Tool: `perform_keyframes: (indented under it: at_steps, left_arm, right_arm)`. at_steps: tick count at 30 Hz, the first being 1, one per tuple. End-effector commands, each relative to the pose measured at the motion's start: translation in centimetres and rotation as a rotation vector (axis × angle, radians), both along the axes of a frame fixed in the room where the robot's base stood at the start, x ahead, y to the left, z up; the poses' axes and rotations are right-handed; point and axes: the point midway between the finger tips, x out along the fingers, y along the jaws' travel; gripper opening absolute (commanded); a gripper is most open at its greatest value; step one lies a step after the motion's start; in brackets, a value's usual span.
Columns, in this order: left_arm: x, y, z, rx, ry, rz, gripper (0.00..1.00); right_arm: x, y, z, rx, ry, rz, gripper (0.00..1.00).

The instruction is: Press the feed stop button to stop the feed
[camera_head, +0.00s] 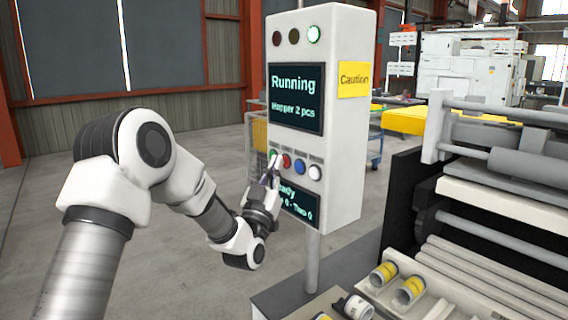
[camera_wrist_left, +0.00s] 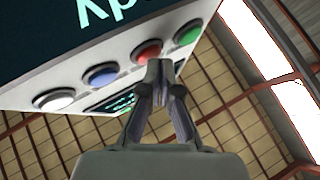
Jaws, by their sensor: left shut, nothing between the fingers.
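The control box (camera_head: 340,120) stands on a post, with a row of green (camera_head: 272,154), red (camera_head: 286,161), blue (camera_head: 299,167) and white (camera_head: 315,172) buttons. The labels above them are too small to read. The screen (camera_head: 296,98) says "Running" and "Hopper 2 pcs". My left gripper (camera_head: 274,168) is shut and empty, its tips close to the green and red buttons. In the left wrist view the fingertips (camera_wrist_left: 160,78) overlap the lower edge of the red button (camera_wrist_left: 148,52), with the green button (camera_wrist_left: 188,34) beside it. I cannot tell whether they touch. My right gripper is out of view.
A green lamp (camera_head: 314,34) is lit on top of the box, beside two dark lamps. A yellow caution sign (camera_head: 354,79) is on its side. A roller machine (camera_head: 500,190) stands at right, with yellow-labelled cylinders (camera_head: 410,290) below. Open floor lies at left.

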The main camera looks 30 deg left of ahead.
Motion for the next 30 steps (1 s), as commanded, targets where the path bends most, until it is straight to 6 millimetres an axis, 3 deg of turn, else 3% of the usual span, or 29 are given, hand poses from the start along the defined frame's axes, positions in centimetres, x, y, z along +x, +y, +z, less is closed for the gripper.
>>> perform_keyframes:
  at_steps: [20,30]
  left_arm:
    - [0.4,-0.2,0.0,0.000,0.001,0.000,0.00]
    - [-0.9,0.4,-0.1,-0.002,0.001,0.000,0.00]
  right_arm:
    - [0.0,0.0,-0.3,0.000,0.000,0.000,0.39]
    - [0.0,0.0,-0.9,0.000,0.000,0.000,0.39]
